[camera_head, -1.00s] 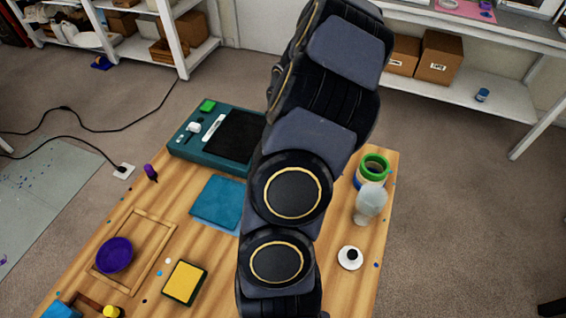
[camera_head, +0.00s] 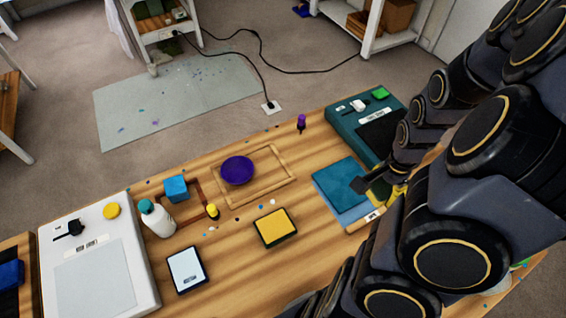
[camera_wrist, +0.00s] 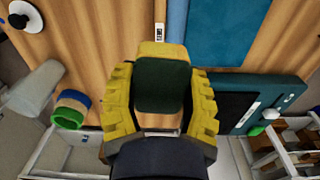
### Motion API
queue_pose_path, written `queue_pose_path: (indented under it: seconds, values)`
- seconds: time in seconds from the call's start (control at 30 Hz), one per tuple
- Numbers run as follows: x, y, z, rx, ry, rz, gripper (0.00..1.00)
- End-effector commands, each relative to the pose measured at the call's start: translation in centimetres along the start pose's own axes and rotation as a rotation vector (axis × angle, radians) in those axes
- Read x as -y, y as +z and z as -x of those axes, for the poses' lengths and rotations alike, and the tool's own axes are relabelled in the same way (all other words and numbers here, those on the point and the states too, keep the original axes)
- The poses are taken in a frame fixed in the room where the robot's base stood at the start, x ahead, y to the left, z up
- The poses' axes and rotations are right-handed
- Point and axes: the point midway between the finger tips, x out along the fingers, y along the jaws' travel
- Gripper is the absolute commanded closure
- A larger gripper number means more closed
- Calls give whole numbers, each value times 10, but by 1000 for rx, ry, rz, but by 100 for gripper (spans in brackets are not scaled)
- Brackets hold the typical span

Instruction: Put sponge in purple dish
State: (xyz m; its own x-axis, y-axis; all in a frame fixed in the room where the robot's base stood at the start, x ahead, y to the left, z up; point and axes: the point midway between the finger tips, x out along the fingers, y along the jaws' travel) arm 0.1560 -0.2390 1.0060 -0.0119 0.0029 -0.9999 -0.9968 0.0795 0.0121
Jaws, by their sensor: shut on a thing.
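The purple dish (camera_head: 238,171) sits on the table inside a wooden frame, left of centre in the head view, and looks empty. My gripper (camera_wrist: 160,72) has yellow ribbed fingers and is shut on the sponge (camera_wrist: 162,88), a block with a dark green face and a yellow edge. In the head view the gripper (camera_head: 392,194) is partly hidden by my arm, near the right edge of the blue mats. The sponge shows there only as a small dark green patch (camera_head: 380,190). The gripper is well to the right of the dish.
A white bottle (camera_head: 158,222), blue cube (camera_head: 175,188) and small yellow bottle (camera_head: 212,211) stand left of the dish. A teal machine (camera_head: 350,112) stands behind the mats.

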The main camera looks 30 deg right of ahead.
Motion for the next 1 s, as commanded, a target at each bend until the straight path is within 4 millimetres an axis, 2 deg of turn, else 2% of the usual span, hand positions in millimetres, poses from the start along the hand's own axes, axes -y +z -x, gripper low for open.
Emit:
queue_pose_path:
  seconds: [0.03,0.1,0.3,0.5,0.7,0.83,1.0]
  values:
    - [16,13,2,-2,2,19,63]
    - [33,30,5,-3,4,27,63]
    - [75,88,12,-6,5,45,63]
    - [103,154,18,-8,0,66,63]
    - [113,208,23,-6,-8,77,63]
    - [115,228,24,-3,-12,80,63]
    - [124,237,21,-1,-13,78,63]
